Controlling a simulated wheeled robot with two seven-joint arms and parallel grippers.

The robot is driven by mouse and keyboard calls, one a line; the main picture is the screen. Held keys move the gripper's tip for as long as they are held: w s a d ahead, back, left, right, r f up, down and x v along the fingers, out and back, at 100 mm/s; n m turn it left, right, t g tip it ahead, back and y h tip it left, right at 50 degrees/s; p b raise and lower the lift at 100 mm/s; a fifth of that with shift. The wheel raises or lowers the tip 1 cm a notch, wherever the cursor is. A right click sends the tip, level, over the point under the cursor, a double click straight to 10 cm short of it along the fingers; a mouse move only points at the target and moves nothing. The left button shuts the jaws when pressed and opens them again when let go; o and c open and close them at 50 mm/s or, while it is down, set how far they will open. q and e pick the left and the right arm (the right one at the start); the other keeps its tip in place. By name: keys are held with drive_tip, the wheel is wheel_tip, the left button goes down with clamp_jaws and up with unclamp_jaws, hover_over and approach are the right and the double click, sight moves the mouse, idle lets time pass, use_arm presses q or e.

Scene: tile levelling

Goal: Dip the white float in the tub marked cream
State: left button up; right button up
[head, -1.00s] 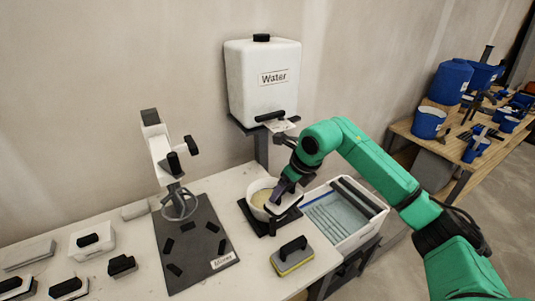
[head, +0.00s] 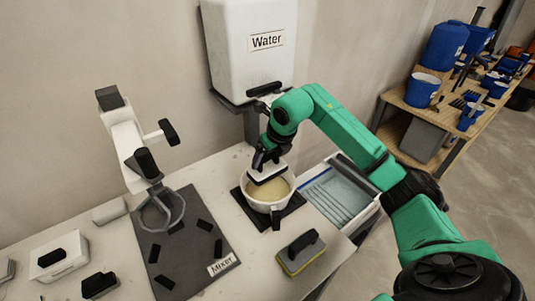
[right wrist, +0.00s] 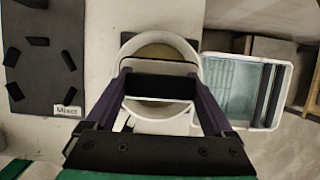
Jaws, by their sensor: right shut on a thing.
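The float is level over the back part of a round white tub (head: 275,207) with cream-coloured contents. I cannot tell whether its underside touches the contents. No cream marking is readable on the tub. In the right wrist view, the gripper's purple fingers (right wrist: 158,95) stand either side of the float's black handle (right wrist: 160,87), with the tub's rim (right wrist: 127,48) around it. My left gripper is out of view.
A white washing bin (head: 343,190) of water stands right of the tub. A yellow-and-grey sponge float (head: 301,256) lies in front. The mixer (head: 130,145) on its dark mat (head: 200,262) is at left, and the water tank (head: 245,65) is behind.

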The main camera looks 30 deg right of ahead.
sight(267, 166)
wheel_tip(267, 166, down, 3)
drive_tip(key=shift+s+f+b, duration=0.1)
drive_tip(key=shift+b, duration=0.8)
wheel_tip(267, 166, down, 6)
drive_tip(key=b, duration=0.5)
drive_tip(key=shift+f, duration=0.25)
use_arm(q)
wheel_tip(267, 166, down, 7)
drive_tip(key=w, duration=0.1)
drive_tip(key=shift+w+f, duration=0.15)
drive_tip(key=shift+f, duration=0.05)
use_arm(e)
drive_tip(key=shift+r, duration=0.1)
wheel_tip(267, 166, up, 12)
drive_tip(key=p, duration=0.9)
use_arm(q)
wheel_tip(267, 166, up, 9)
